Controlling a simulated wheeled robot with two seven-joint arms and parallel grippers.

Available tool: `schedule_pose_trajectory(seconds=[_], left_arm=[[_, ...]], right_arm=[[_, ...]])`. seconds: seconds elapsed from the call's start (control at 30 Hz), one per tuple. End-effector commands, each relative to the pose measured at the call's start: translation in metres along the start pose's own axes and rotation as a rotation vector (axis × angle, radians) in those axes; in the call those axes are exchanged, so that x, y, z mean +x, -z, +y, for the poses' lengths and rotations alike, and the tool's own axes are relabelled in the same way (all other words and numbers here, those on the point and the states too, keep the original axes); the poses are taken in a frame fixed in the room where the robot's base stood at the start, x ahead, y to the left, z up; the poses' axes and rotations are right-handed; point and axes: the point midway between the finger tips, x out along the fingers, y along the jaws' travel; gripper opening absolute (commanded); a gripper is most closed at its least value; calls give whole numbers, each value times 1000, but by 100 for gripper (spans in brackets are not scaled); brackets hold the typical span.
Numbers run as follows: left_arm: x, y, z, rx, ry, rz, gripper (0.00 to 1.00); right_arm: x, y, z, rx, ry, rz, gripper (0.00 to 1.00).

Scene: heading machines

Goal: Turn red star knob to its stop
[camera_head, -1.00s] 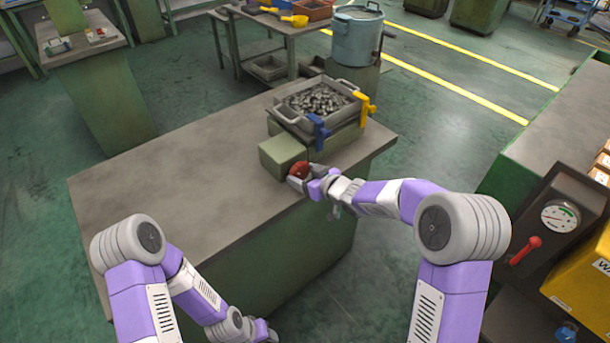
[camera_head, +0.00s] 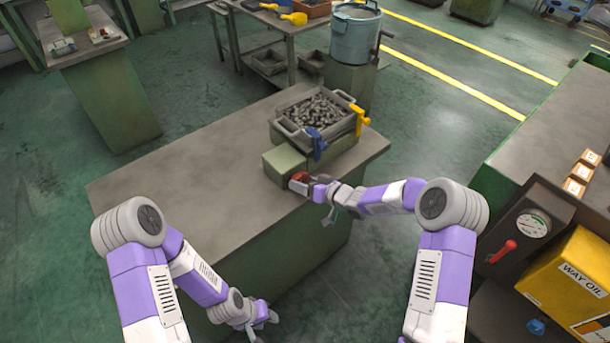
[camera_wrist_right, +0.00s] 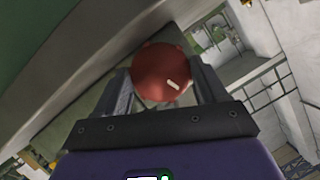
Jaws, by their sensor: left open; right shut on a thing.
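The red star knob (camera_head: 299,180) sits on the front of a green block (camera_head: 283,163) at the right part of the bench. In the right wrist view the knob (camera_wrist_right: 162,76) fills the space between the fingers, with a short white mark on its face at the lower right. My right gripper (camera_head: 305,183) is shut on the knob, one finger on each side. Its fingers also show in the right wrist view (camera_wrist_right: 162,92). My left gripper (camera_head: 268,318) is open and empty, low in front of the bench, well away from the knob.
A grey tray of small metal parts (camera_head: 318,110) stands behind the block, with a blue clamp (camera_head: 318,145) and a yellow clamp (camera_head: 359,120). The bench top (camera_head: 190,185) is bare to the left. A gauge panel with a red lever (camera_head: 503,251) and a yellow oil box (camera_head: 575,280) stand at right.

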Motion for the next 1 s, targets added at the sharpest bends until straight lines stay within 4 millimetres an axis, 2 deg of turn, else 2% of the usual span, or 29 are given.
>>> schedule_pose_trajectory(seconds=[0.03,0.3,0.87,0.9,1.0], left_arm=[[-8,0,3,0,0,0,43],[-22,-1,8,0,0,0,43],[-24,-1,9,0,0,0,43],[-24,-1,9,0,0,0,43],[-24,-1,9,0,0,0,43]], right_arm=[[-2,2,0,26,8,-1,41],[0,0,0,122,50,0,41],[0,-2,1,150,62,-2,41],[0,-2,1,150,62,-2,74],[0,-1,1,150,62,-2,90]])
